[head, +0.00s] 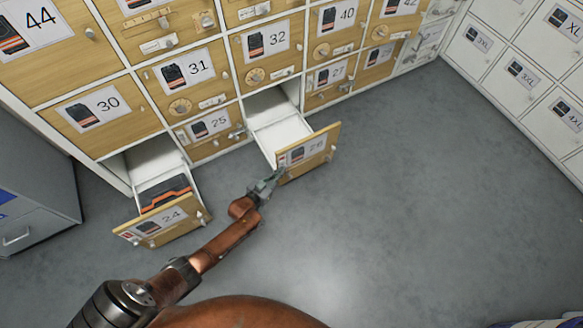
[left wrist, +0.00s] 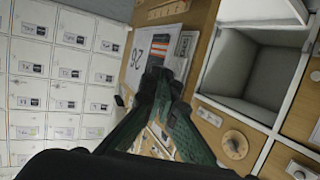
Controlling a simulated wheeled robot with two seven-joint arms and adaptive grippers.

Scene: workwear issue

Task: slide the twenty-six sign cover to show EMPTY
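The twenty-six drawer (head: 322,150) is pulled out of the wooden locker wall, and its inside looks empty. Its front carries a picture label (head: 302,152) numbered 26, which shows upside down in the left wrist view (left wrist: 138,58). A small lettered plate (left wrist: 166,10) is on the same front; its letters are too small to read, and I cannot make out the sign cover clearly. My left gripper (head: 276,178) is at the lower left of this front. In the left wrist view its fingertips (left wrist: 162,78) are together over the label; contact is unclear. My right gripper is out of view.
Drawer 24 (head: 172,222) is also open at the left, with black and orange clothing (head: 164,190) inside. A grey cabinet (head: 32,190) stands at far left. White lockers (head: 520,70) line the right side. The grey floor (head: 400,200) between is clear.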

